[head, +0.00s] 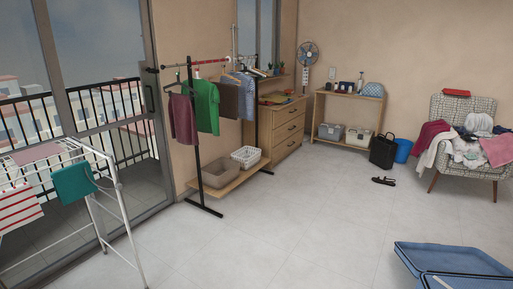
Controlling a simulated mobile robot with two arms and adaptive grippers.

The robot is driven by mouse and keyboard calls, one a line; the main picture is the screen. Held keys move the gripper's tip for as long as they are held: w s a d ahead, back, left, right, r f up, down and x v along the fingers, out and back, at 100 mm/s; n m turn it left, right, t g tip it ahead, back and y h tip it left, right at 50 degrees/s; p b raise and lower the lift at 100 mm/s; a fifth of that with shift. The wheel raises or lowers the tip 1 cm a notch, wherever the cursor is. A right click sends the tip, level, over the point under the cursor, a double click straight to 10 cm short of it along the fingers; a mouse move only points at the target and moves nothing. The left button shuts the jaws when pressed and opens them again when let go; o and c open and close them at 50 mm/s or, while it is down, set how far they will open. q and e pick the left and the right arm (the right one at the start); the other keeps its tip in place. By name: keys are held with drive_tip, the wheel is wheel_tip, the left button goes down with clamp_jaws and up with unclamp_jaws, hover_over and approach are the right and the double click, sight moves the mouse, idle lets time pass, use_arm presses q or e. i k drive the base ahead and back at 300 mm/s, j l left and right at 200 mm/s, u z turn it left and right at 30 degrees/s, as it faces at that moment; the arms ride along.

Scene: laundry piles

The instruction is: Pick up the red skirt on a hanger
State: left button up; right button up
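A dark red skirt (183,118) hangs from a hanger at the near left end of the clothes rack, in the head view. Its hanger is thin and its hook is hard to make out at this size. A green shirt (205,104) hangs right behind it on the same rail. Neither my left nor my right gripper shows in the head view.
The clothes rack (202,165) has a low shelf with baskets. A drying rack (112,178) stands at the left front. An open blue suitcase (450,260) lies at the lower right. A laundry-covered armchair (462,165) stands behind. The middle floor (290,225) is clear.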

sight(182, 120)
drive_tip(key=i, duration=2.7)
